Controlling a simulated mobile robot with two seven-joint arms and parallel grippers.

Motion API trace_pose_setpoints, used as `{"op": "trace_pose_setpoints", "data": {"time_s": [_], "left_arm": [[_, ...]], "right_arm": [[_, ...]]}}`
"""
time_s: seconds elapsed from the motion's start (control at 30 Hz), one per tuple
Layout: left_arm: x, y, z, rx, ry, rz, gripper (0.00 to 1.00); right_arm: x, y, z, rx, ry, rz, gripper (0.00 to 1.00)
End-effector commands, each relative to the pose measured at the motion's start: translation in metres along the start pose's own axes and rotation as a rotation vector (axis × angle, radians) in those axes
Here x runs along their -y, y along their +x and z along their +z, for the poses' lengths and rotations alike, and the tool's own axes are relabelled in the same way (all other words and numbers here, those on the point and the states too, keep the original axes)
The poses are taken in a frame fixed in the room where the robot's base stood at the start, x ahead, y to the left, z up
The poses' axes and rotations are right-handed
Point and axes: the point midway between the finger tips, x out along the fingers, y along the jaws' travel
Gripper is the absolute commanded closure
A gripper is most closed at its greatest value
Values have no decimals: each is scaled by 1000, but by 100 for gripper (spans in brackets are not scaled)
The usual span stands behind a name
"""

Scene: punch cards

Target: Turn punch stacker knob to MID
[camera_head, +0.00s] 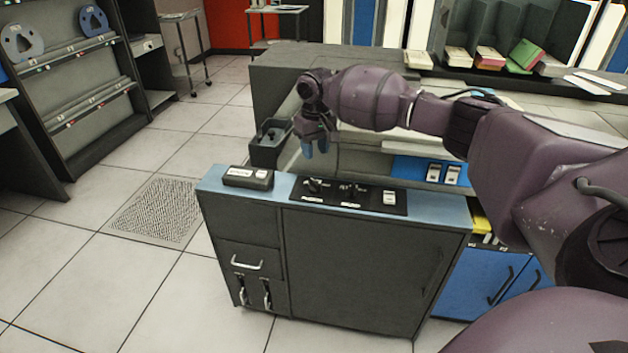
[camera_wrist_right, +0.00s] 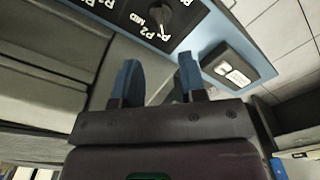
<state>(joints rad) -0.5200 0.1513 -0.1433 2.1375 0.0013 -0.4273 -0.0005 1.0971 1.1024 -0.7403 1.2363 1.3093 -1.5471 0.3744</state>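A black control panel (camera_head: 376,198) is set in the blue top of the dark cabinet and carries two dark knobs, a left knob (camera_head: 313,186) and a right knob (camera_head: 349,191). The left knob, nearer the small button box, also shows in the right wrist view (camera_wrist_right: 178,18), with white lettering that includes P2 and MID beside it. My left gripper is not in view.
A dark open bin (camera_head: 268,150) is behind the box. Machine surfaces lie behind the panel; the floor at left is clear.

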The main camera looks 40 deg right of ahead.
Motion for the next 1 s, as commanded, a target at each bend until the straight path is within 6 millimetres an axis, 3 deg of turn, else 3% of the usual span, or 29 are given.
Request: {"op": "trace_pose_setpoints", "data": {"time_s": [0.3,0.5,0.7,1.0], "left_arm": [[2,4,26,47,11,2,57],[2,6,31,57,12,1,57],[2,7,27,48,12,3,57],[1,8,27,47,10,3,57]], "right_arm": [[0,60,1,8,-2,1,62],[0,88,1,6,-2,1,62],[0,100,0,1,-1,0,62],[0,101,0,-2,-2,0,62]]}}
